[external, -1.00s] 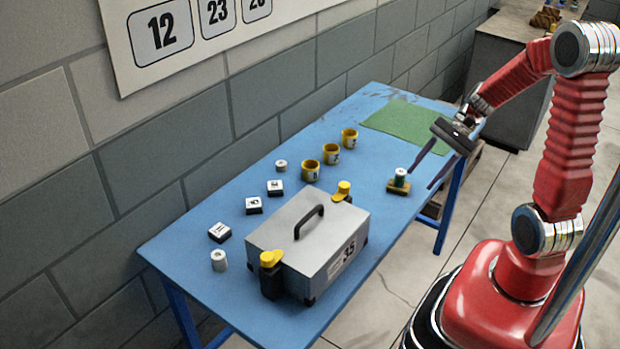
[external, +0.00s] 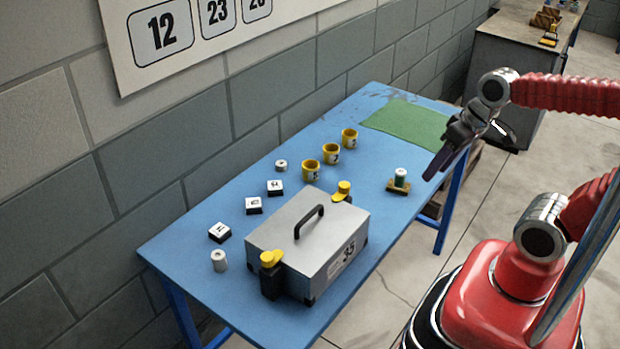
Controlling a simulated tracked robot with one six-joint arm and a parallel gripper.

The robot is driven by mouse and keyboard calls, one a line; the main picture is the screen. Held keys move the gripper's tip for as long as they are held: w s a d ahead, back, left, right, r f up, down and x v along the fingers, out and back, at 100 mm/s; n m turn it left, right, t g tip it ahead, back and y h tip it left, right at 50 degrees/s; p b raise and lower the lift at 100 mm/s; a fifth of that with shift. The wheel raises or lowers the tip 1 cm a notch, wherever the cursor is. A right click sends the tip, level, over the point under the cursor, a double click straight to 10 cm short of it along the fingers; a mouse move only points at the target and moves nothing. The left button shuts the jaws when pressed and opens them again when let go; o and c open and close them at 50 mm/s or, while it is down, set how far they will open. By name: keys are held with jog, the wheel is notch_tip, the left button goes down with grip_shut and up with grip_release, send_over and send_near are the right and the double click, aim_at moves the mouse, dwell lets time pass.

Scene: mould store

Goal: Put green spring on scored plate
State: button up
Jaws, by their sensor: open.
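The green spring (external: 401,178), a small green upright cylinder with a pale top, stands on a small yellow-brown plate (external: 394,188) near the right edge of the blue table. I take this to be the scored plate; its scoring is too small to make out. My gripper (external: 434,171) is open and empty, to the right of the spring and apart from it in the picture. Its dark fingers point down and to the left, and one largely hides the other.
A grey box (external: 320,258) with a black handle and yellow-topped latches stands at the table's front. Several yellow cups (external: 331,154), white-topped dark blocks (external: 254,205) and pale cylinders (external: 219,261) stand to the left. A green mat (external: 405,123) lies at the far end.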

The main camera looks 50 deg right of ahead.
jog(key=shift+s+a+r+n+t+h, duration=0.2)
jog(key=shift+r+n+t, duration=0.15)
jog(key=shift+r+n, duration=0.25)
jog(key=shift+s+a+r+n+t+h, duration=0.1)
jog(key=shift+s+a+r+n+t, duration=0.1)
jog(key=shift+r+n+t, duration=0.3)
jog(key=shift+r, duration=0.1)
dwell(0.6)
